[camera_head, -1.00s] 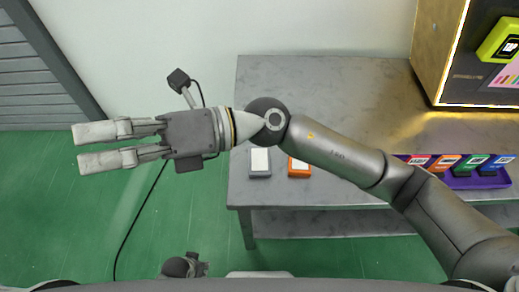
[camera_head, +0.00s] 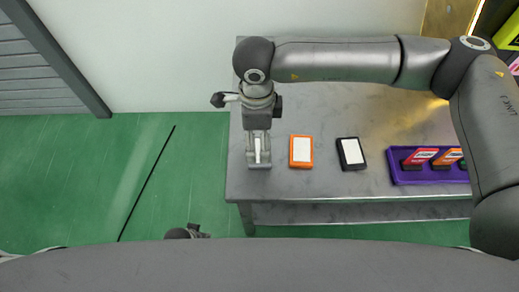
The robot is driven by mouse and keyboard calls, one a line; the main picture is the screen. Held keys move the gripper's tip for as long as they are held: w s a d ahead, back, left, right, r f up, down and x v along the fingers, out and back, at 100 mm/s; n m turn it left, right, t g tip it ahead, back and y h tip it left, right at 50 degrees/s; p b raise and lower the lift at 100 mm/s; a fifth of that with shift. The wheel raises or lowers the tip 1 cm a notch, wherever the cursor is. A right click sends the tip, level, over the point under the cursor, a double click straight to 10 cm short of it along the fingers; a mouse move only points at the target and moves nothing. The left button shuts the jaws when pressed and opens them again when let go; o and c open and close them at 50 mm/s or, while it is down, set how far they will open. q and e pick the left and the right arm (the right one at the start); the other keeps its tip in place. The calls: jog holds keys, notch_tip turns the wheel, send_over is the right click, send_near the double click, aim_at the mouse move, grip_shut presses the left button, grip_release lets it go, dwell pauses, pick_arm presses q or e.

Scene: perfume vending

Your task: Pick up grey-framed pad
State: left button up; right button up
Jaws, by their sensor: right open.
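The grey-framed pad (camera_head: 259,163) lies on the grey metal table near its left edge, with a white face. My right gripper (camera_head: 258,150) is over it, pointing down, and hides most of it. The gripper is open. The frames do not show whether its fingers touch the pad.
An orange-framed pad (camera_head: 301,151) lies just right of the gripper, and a black-framed pad (camera_head: 351,154) lies further right. A purple tray (camera_head: 400,178) with coloured items stands at the right. The table (camera_head: 300,184) is bare in front of the pads.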

aim_at(259, 150)
jog(key=f, duration=0.6)
jog(key=shift+d+f, duration=0.25)
jog(key=c, duration=0.9)
